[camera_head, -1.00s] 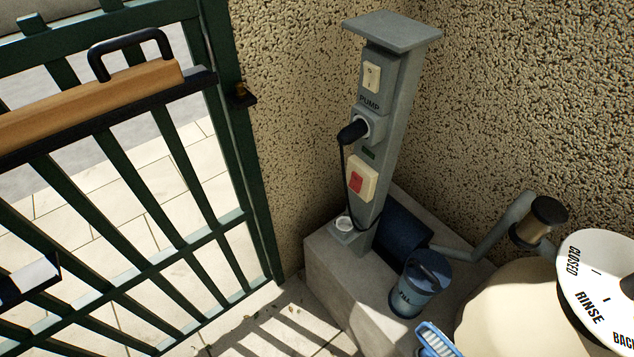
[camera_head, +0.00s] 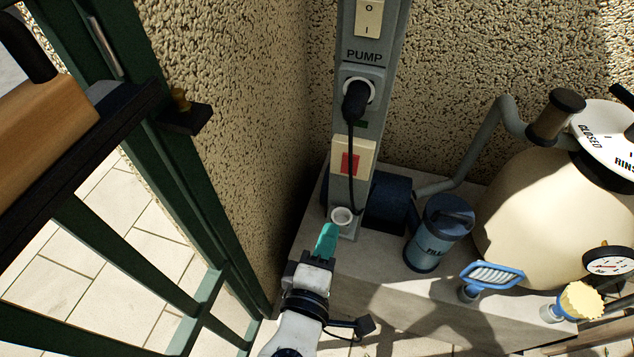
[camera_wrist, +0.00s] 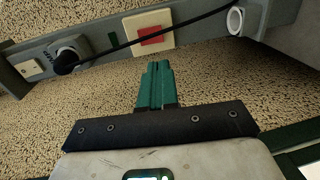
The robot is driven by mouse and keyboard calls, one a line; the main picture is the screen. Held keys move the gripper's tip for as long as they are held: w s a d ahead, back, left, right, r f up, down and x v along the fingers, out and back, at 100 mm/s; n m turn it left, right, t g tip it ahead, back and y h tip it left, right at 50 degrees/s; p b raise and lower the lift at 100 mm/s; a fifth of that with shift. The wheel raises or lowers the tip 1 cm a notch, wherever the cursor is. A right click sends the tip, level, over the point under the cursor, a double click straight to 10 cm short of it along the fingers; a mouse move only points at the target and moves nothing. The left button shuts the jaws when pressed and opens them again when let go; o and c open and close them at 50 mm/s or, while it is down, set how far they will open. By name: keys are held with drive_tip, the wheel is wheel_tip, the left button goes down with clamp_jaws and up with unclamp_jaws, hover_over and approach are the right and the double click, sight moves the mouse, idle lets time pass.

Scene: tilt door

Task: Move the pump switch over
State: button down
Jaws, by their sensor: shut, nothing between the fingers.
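The pump switch (camera_head: 369,17) is a cream rocker marked O and I, at the top of the grey post (camera_head: 377,112) above the word PUMP. It also shows at the left in the wrist view (camera_wrist: 31,67). Its rocker position is too small to tell. A black plug (camera_head: 355,100) with a hanging cable sits in the socket below it. Lower is a cream plate with a red square (camera_head: 350,162). My gripper (camera_head: 328,232), with teal fingers, is shut and empty near the foot of the post, well below the switch. In the wrist view its fingers (camera_wrist: 153,68) point toward the red-square plate, apart from it.
A dark green gate (camera_head: 185,220) with a wooden rail stands at the left. Rough walls meet behind the post.

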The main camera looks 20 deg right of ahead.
sight(348, 173)
drive_tip(key=shift+a+r, duration=0.1)
drive_tip(key=shift+a, duration=0.1)
drive_tip(key=shift+w, duration=0.1)
drive_tip(key=x, duration=1.4)
drive_tip(key=shift+d, duration=0.1)
drive_tip(key=shift+w+d, duration=0.1)
drive_tip(key=shift+w, duration=0.05)
